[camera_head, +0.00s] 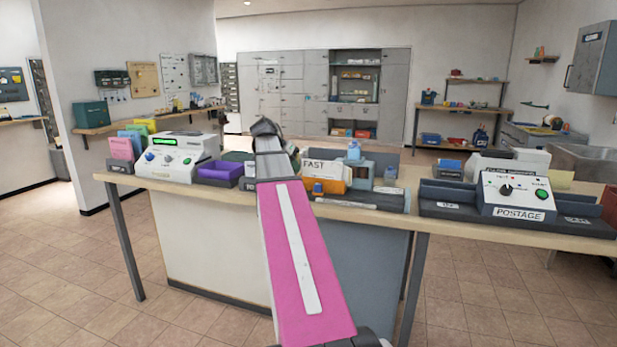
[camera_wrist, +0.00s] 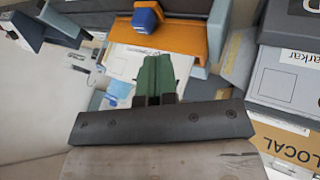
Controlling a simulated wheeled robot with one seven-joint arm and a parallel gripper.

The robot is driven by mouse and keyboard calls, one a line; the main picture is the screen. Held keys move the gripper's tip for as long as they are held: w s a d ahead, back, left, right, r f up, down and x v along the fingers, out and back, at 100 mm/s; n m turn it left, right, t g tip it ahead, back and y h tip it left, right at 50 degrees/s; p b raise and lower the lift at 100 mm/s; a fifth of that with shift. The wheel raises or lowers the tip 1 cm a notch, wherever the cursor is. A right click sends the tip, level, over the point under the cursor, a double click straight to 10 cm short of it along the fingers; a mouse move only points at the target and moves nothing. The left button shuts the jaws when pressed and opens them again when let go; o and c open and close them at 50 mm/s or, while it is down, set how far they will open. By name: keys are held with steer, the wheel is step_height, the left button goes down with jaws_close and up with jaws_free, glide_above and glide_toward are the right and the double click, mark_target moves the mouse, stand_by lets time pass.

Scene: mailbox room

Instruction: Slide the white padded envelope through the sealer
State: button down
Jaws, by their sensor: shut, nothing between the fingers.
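My gripper (camera_wrist: 155,78) shows in the wrist view with its green fingers together and nothing between them. In the head view my arm hides it. An orange device with a blue knob (camera_wrist: 147,18), which looks like the sealer, lies just beyond the fingers. It also shows on the counter in the head view (camera_head: 330,187), next to a "FAST" sign. A flat white printed piece (camera_wrist: 122,63), possibly the white padded envelope, lies at the orange part's near edge, partly behind the fingers. I cannot tell whether it is in the sealer. The gap between fingers and piece is unclear.
Grey bins, one by a "LOCAL" label (camera_wrist: 288,145), stand close right of the fingers. On the counter, a white machine (camera_head: 178,155) and purple tray (camera_head: 220,172) stand left; a "POSTAGE" machine (camera_head: 516,192) stands right. Small blue and white pieces (camera_wrist: 118,90) lie left of the fingers.

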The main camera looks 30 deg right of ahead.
mark_target(309, 194)
steer(key=x, duration=0.9)
steer(key=shift+f, duration=0.15)
steer(key=shift+d, duration=0.1)
steer(key=s+d, duration=0.4)
steer(key=s, duration=0.1)
steer(key=s+d, duration=0.5)
steer(key=s, duration=0.1)
steer(key=s+d, duration=0.5)
steer(key=shift+s+d, duration=0.1)
steer(key=shift+s, duration=0.3)
